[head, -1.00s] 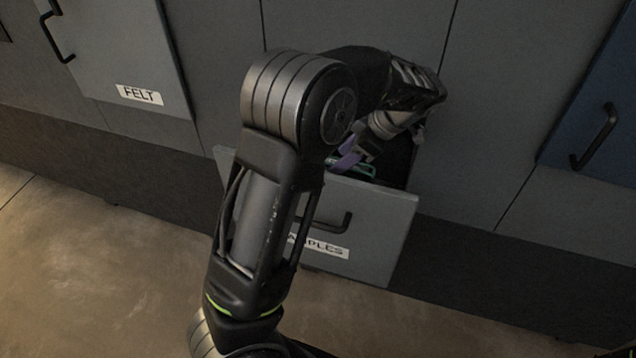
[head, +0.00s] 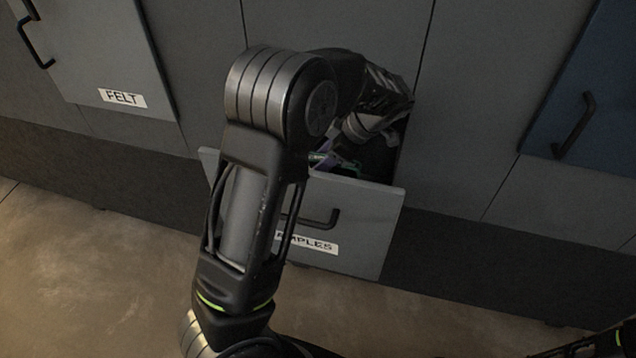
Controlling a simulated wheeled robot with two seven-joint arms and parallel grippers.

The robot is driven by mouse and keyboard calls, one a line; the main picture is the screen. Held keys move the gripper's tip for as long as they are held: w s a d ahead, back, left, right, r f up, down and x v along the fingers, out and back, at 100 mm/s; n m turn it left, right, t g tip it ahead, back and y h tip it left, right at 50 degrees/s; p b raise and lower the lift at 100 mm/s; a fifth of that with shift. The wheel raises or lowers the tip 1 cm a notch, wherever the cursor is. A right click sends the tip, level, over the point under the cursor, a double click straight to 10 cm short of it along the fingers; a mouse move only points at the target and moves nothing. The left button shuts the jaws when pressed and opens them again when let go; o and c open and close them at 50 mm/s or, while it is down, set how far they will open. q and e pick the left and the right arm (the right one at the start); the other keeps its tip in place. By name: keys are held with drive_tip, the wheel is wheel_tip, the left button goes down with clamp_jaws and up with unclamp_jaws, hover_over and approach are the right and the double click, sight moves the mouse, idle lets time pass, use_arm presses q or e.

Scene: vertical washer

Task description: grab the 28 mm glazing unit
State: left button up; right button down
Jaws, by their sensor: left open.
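A grey drawer (head: 360,215) with a label ending in "MPLES" stands open in the cabinet front. My left arm reaches over it, and the left gripper (head: 328,157) points down into the drawer, open, with its tips partly hidden by the arm and shadow. A small teal-green edged piece (head: 351,166) lies inside, close to the gripper. A purple bit (head: 321,158) shows beside the fingers. I cannot tell which piece is the 28 mm glazing unit; much of the drawer's inside is hidden. The right gripper is out of view.
A light grey "FELT" panel (head: 95,50) is at upper left, and a blue panel with a handle (head: 585,95) at right. The floor (head: 90,250) is bare at lower left.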

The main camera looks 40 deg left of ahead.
use_arm(q)
drive_tip(key=p+x, duration=0.1)
drive_tip(key=x, duration=0.3)
drive_tip(key=shift+s+a+f, duration=0.15)
drive_tip(key=shift+s+f, duration=0.05)
drive_tip(key=shift+c, duration=0.4)
clamp_jaws()
idle(0.4)
idle(0.7)
drive_tip(key=shift+r, duration=0.1)
